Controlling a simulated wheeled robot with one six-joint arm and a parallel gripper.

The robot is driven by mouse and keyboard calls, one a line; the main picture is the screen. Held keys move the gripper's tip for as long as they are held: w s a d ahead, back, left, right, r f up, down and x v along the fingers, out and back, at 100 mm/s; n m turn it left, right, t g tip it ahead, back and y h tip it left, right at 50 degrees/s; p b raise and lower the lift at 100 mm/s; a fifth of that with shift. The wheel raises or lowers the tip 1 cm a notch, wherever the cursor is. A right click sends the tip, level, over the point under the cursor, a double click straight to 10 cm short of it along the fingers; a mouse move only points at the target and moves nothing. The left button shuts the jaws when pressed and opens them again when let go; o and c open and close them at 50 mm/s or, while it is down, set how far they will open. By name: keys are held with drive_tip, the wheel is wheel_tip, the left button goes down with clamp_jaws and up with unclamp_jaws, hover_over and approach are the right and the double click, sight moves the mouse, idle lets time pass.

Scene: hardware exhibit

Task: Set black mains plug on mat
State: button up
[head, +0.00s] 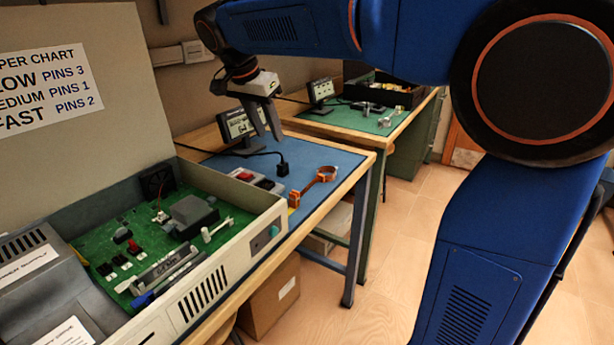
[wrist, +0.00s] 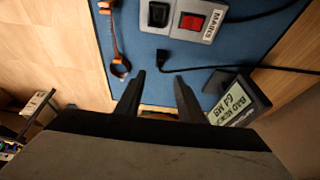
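The black mains plug (head: 282,169) is at the end of a black cable over the blue mat (head: 325,155), beside the switch box. It appears to rest on the mat, but its contact is hard to see. In the wrist view the plug (wrist: 163,60) lies just beyond my fingertips, with its cable running right. My gripper (head: 266,137) is open and empty above the far part of the mat, behind and left of the plug. Both fingers show apart in the wrist view (wrist: 160,73), with a clear gap between them.
A switch box with a red rocker (wrist: 193,21) and MAINS label sits beside the plug. A small display (head: 239,124) stands behind. An open case with a green board (head: 140,250) fills the near left.

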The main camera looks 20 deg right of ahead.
drive_tip(key=s+d+f+n, duration=0.1)
drive_tip(key=s+d+f, duration=0.1)
drive_tip(key=s, duration=0.3)
drive_tip(key=s+d+f+n+y, duration=0.1)
drive_tip(key=s+d+f+n, duration=0.1)
drive_tip(key=s, duration=0.3)
drive_tip(key=s+d+f+n+y, duration=0.1)
drive_tip(key=s+d+f+n, duration=0.1)
drive_tip(key=s+d, duration=0.2)
drive_tip(key=shift+s+d+f+t, duration=0.1)
drive_tip(key=shift+s+f+t, duration=0.05)
drive_tip(key=shift+s, duration=0.25)
drive_tip(key=shift+s+d+f+t, duration=0.1)
drive_tip(key=shift+s+t, duration=0.05)
drive_tip(key=shift+s, duration=0.2)
drive_tip(key=s+d+f+n+t+y, duration=0.1)
drive_tip(key=s+f+n, duration=0.4)
drive_tip(key=s+f, duration=0.8)
drive_tip(key=shift+s+d+f+n+t+y, duration=0.2)
drive_tip(key=shift+s+d+n+t+y, duration=0.15)
drive_tip(key=shift+s+d, duration=0.7)
